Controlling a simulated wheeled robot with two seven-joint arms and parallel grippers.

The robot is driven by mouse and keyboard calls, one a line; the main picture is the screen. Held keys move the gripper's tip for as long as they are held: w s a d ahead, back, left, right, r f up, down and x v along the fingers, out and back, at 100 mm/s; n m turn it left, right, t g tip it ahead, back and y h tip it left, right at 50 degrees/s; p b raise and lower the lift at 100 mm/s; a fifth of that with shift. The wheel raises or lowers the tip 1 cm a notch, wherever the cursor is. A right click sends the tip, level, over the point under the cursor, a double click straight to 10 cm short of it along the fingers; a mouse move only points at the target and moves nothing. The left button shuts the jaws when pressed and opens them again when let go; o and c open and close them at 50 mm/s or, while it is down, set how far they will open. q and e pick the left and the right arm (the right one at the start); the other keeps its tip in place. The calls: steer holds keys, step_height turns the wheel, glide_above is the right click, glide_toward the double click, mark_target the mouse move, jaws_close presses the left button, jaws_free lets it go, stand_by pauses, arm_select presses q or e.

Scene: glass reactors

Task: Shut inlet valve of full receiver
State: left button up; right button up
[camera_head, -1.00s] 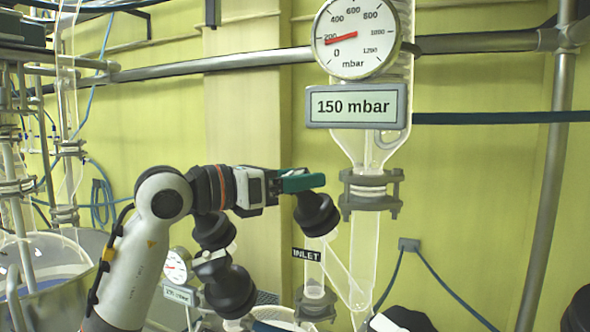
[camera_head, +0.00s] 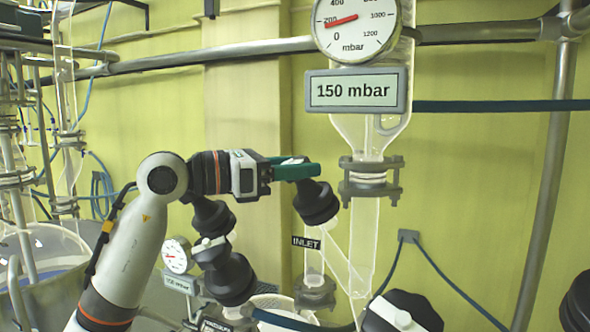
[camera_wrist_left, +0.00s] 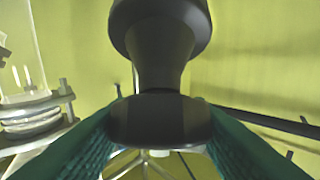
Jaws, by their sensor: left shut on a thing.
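The black inlet valve knob (camera_head: 316,203) sits on a glass branch above a black INLET label (camera_head: 305,242). My left gripper (camera_head: 297,171) reaches in from the left, its green fingers at the top of this knob. In the left wrist view the black knob (camera_wrist_left: 160,120) fills the space between the green fingers (camera_wrist_left: 158,125), which are shut on it. The receiver itself is cut off at the bottom of the head view, so its fill level cannot be told. My right gripper does not show.
A dial gauge (camera_head: 355,22) and a 150 mbar display (camera_head: 358,91) hang on the glass column. Other black knobs stand at lower left (camera_head: 229,278), bottom centre (camera_head: 415,308) and the right edge (camera_head: 577,303). A smaller gauge (camera_head: 177,256) is at left. A metal flange (camera_head: 370,178) is close right of the gripper.

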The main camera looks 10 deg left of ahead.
mark_target(294, 161)
arm_select(q)
steer(key=shift+m+g+h, duration=0.6)
steer(key=shift+m+g, duration=0.8)
steer(key=shift+m, duration=0.3)
steer(key=o, duration=1)
step_height(294, 161, up, 9)
steer(key=shift+r+b, duration=0.1)
steer(key=shift+b, duration=0.6)
steer(key=shift+r, duration=0.45)
steer(key=shift+a, duration=0.1)
